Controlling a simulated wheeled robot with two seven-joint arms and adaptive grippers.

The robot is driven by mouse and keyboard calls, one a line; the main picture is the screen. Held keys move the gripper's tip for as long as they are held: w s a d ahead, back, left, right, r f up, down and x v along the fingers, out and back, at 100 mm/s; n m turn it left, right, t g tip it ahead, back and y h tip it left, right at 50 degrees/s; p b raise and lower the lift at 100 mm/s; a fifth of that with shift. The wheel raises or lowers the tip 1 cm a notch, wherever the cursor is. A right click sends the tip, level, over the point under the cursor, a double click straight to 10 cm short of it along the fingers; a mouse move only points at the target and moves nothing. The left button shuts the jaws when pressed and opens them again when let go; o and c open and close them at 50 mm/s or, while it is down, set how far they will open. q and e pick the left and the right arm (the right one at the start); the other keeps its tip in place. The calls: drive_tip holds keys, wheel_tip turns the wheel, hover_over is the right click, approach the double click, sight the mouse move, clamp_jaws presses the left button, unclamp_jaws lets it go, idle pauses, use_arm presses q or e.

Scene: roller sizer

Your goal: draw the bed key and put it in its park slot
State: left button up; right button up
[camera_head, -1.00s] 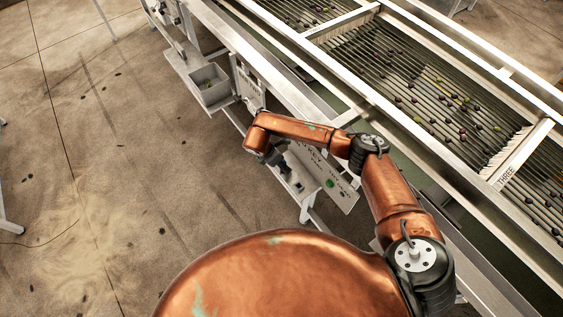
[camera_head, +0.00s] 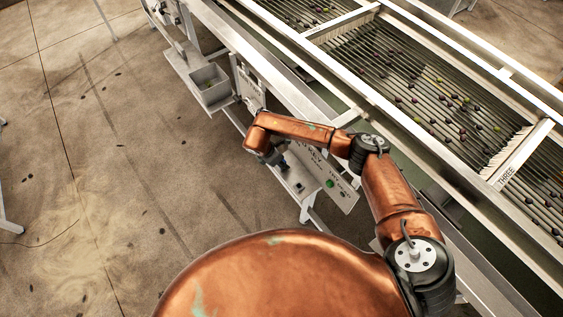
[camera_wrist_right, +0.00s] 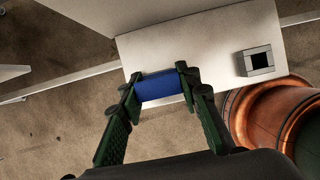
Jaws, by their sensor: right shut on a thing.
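My right gripper (camera_wrist_right: 158,76) is shut on a blue block-shaped piece (camera_wrist_right: 160,88), which looks like the handle of the bed key. The rest of the key is hidden below it. In the wrist view the piece is over the near edge of a pale shelf (camera_wrist_right: 213,45). A small grey square block with a dark square opening (camera_wrist_right: 259,61), perhaps the park slot, sits on that shelf, right of the gripper and apart from it. In the head view my right gripper (camera_head: 276,160) is small and partly hidden by my arm, beside the lettered panel (camera_head: 342,189). My left gripper is out of view.
The panel with a green round button (camera_head: 330,183) stands along the machine's side. A grey open bin (camera_head: 210,84) is further left. The roller bed (camera_head: 420,85) with scattered dark and green fruit lies behind the metal rail. Open floor (camera_head: 110,170) is at left.

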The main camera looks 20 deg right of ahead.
drive_tip(key=shift+r, duration=0.65)
drive_tip(key=s+d+r+p, duration=0.1)
drive_tip(key=s+r, duration=1)
drive_tip(key=s, duration=0.3)
drive_tip(key=shift+r, duration=0.3)
drive_tip(key=shift+d, duration=0.1)
